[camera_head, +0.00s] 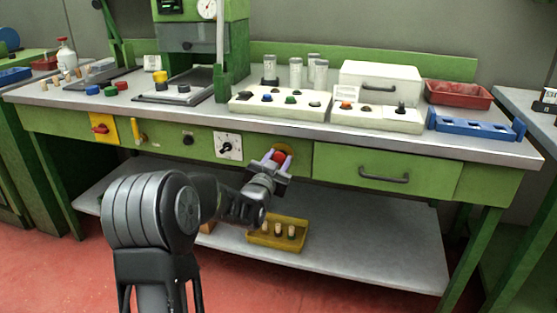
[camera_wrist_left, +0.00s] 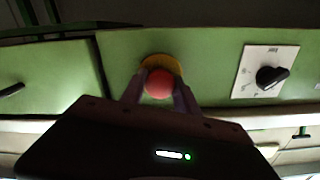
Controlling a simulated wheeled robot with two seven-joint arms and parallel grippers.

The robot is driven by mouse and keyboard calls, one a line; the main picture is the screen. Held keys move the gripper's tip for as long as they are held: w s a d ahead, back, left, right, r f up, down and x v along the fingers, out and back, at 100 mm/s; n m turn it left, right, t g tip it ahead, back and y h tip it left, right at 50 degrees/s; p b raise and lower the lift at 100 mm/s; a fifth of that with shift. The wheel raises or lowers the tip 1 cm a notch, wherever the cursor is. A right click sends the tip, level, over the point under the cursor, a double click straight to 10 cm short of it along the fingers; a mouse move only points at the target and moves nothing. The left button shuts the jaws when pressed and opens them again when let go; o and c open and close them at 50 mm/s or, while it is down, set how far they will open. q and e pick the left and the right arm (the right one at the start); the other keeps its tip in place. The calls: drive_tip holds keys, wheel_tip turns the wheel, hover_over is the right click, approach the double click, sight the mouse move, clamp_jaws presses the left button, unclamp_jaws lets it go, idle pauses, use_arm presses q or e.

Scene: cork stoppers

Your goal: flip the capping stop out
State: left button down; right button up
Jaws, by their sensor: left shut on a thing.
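The stop is a round red knob (camera_head: 279,156) on a yellow round plate (camera_head: 286,149), set in the green front of the workbench left of the drawer. My left gripper (camera_head: 276,161) reaches up to it from below, with its pale fingers on either side of the knob. In the left wrist view the red knob (camera_wrist_left: 160,85) sits between the two fingertips, with the yellow plate (camera_wrist_left: 161,62) behind it. The gripper is shut on the knob. The fingers hide the knob's sides. My right gripper is not in view.
A black dial on a white plate (camera_head: 228,146) is left of the knob, and the drawer handle (camera_head: 384,176) is to its right. A red switch on a yellow plate (camera_head: 103,129) is farther left. A yellow tray (camera_head: 262,241) with corks stands on the lower shelf.

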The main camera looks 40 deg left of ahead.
use_arm(q)
drive_tip(key=shift+s+f+b, duration=0.15)
drive_tip(key=shift+b, duration=0.15)
drive_tip(key=shift+s+d+b, duration=0.25)
drive_tip(key=shift+s+b, duration=0.1)
drive_tip(key=shift+s, duration=0.1)
drive_tip(key=c, duration=0.9)
unclamp_jaws()
drive_tip(key=shift+s, duration=0.1)
drive_tip(key=p+v, duration=0.1)
drive_tip(key=v, duration=0.6)
drive_tip(key=shift+s+d, duration=0.15)
drive_tip(key=shift+s, duration=0.2)
